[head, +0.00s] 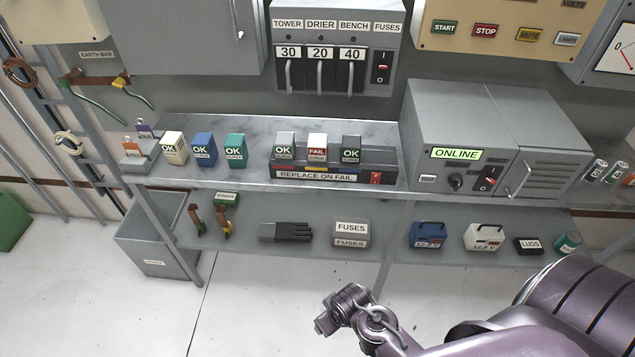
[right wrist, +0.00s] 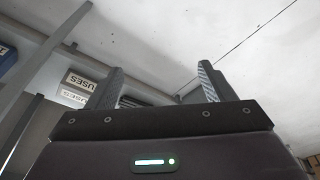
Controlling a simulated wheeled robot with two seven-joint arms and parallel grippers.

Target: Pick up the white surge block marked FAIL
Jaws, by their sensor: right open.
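The white surge block marked FAIL (head: 317,147) stands upright in the middle place of a dark rack (head: 280,173) labelled "REPLACE ON FAIL" on the upper shelf. A grey block marked OK (head: 283,146) stands to its left and a dark grey block marked OK (head: 351,148) to its right, with gaps between. My right gripper (right wrist: 162,74) shows in the right wrist view with two fingers apart and nothing between them. My right arm is low at the right in the head view, in front of the shelves, well away from the block. My left gripper is not in view.
Cream, blue and teal OK blocks (head: 203,149) stand left of the rack. A grey cabinet marked ONLINE (head: 415,150) stands close on its right. A switch panel (head: 335,75) hangs above. The lower shelf holds a FUSES box (head: 350,232), also in the right wrist view (right wrist: 80,84).

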